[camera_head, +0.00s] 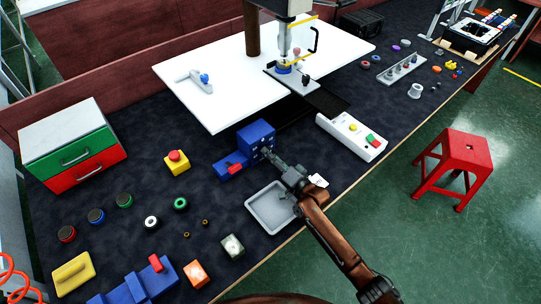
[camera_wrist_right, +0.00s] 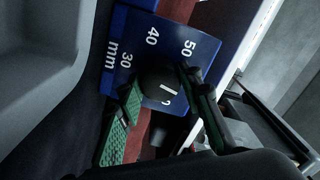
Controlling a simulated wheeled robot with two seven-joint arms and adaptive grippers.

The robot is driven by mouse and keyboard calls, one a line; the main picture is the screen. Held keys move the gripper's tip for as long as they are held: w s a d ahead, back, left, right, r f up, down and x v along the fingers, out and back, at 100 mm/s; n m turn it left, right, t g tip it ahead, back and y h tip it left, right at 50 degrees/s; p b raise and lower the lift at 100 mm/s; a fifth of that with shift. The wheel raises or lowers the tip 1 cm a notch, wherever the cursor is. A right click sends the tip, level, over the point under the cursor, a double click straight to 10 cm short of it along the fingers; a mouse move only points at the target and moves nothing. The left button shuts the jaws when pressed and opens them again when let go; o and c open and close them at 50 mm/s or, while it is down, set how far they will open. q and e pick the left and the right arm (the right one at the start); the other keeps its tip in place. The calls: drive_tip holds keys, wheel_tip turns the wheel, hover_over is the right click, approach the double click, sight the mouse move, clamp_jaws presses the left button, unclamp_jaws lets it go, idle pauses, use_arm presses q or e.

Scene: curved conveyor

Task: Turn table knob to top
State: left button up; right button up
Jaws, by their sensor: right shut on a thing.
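A blue block (camera_head: 257,132) stands on the dark table top in front of the white board. Its face also shows in the right wrist view (camera_wrist_right: 215,48), with the white figures 30, 40 and 50 and the letters mm. A round black knob (camera_wrist_right: 158,78) with a short white mark sits on this face. The mark lies toward the lower right of the knob in the right wrist view. My right gripper (camera_head: 268,154) reaches the block's front. Its two fingers (camera_wrist_right: 163,96) are shut on the knob, one on each side. My left gripper is not in view.
A grey tray (camera_head: 251,212) lies just below my right gripper. A white control box (camera_head: 345,133) with red and green buttons stands to the right. A yellow box with a red button (camera_head: 176,163) stands to the left. Several small parts lie at the lower left.

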drive_tip(key=shift+f+n, duration=0.1)
drive_tip(key=shift+n, duration=1)
drive_tip(key=o, duration=1.2)
drive_tip(key=shift+c, duration=0.2)
wheel_tip(320, 180, up, 10)
